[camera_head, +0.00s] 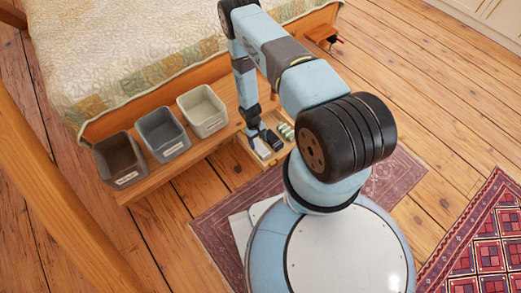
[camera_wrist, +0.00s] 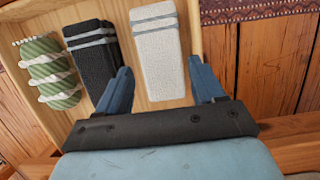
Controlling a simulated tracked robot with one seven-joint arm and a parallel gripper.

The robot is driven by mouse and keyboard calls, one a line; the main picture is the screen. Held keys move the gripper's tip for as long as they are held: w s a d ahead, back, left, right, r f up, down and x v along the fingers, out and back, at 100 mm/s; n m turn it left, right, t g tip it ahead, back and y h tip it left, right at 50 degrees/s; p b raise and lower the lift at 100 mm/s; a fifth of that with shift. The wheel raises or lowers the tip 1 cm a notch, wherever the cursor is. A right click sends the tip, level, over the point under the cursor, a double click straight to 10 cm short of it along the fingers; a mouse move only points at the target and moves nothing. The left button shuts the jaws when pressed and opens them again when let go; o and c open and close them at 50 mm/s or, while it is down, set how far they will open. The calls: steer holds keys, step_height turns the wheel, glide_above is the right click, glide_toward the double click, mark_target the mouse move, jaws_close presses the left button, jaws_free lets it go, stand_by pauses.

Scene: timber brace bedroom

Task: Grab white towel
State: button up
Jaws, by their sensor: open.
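The white towel (camera_wrist: 158,65) is a folded block with grey stripes near its far end. It lies in a light wooden tray (camera_wrist: 210,30), just right of a black towel (camera_wrist: 92,55) with grey stripes. My gripper (camera_wrist: 160,68) is open and empty. Its fingers show on either side of the white towel's near part, the left one overlapping the black towel's right edge in the picture. I cannot tell how far the fingertips are above the towel. In the head view my gripper (camera_head: 261,142) points down over the tray, hiding much of its contents.
A green and white rolled item (camera_wrist: 48,72) lies at the tray's left. A wooden bench holds a dark bin (camera_head: 119,160), a blue-grey bin (camera_head: 163,134) and a pale bin (camera_head: 203,111). The bed (camera_head: 120,40) stands behind; rugs lie on the plank floor.

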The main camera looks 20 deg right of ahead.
mark_target(260, 147)
steer(key=x, duration=0.3)
steer(key=shift+s+f, duration=0.15)
steer(key=c, duration=0.8)
